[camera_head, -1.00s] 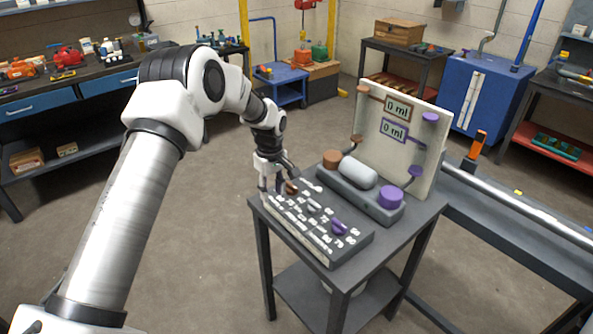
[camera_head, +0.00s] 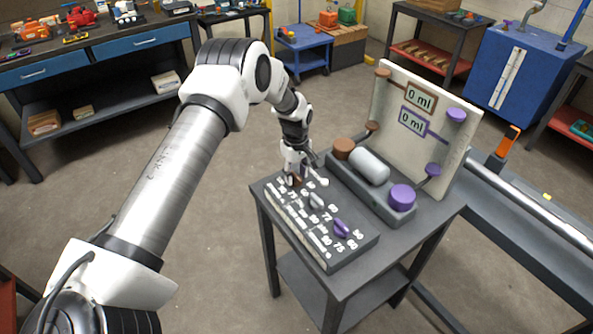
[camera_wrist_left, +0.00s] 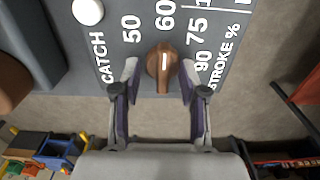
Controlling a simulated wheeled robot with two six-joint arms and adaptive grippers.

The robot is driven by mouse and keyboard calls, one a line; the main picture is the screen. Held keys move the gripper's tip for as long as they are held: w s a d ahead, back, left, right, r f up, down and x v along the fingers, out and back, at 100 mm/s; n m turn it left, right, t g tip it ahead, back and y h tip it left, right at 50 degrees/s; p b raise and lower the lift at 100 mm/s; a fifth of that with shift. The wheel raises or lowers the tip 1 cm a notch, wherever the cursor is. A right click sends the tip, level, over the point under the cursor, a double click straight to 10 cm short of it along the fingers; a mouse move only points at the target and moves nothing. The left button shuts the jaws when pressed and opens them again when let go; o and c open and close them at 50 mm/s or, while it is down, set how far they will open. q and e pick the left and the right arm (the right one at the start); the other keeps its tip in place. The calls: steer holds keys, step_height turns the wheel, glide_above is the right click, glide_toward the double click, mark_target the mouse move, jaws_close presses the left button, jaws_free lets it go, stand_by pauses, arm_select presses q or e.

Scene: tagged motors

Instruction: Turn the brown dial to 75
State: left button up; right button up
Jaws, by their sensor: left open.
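The brown dial (camera_wrist_left: 161,64) sits on the control panel (camera_wrist_left: 215,22) between the open fingers of my left gripper (camera_wrist_left: 159,82) in the left wrist view. A gap shows on each side of the dial. Its white mark lies on the side toward the printed 60; 50 is to the left, and 75 and 90 are to the right. My right gripper is not in view.
A grey dial (camera_head: 316,200) and a purple dial (camera_head: 341,228) sit farther along the panel. Behind it stand a grey cylinder (camera_head: 369,166), a brown cap (camera_head: 344,148) and a purple cap (camera_head: 402,197). The upright board (camera_head: 440,150) shows two 0 ml readouts.

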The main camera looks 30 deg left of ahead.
arm_select(q)
steer(key=shift+s+r, duration=0.1)
steer(key=shift+r, duration=0.05)
steer(key=shift+s+d+r, duration=0.1)
steer(key=shift+s+r, duration=0.05)
steer(key=shift+s, duration=0.05)
steer(key=c, duration=0.3)
jaws_close()
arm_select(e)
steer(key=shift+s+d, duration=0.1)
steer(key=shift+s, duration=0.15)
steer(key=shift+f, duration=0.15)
arm_select(q)
steer(key=m, duration=0.1)
steer(key=m+b, duration=0.1)
steer(key=m, duration=0.1)
steer(key=shift+f+m+b, duration=0.25)
steer(key=shift+m+b, duration=0.15)
steer(key=shift+s+m+b, duration=0.15)
steer(key=shift+m+b, duration=0.6)
steer(key=shift+m, duration=1.75)
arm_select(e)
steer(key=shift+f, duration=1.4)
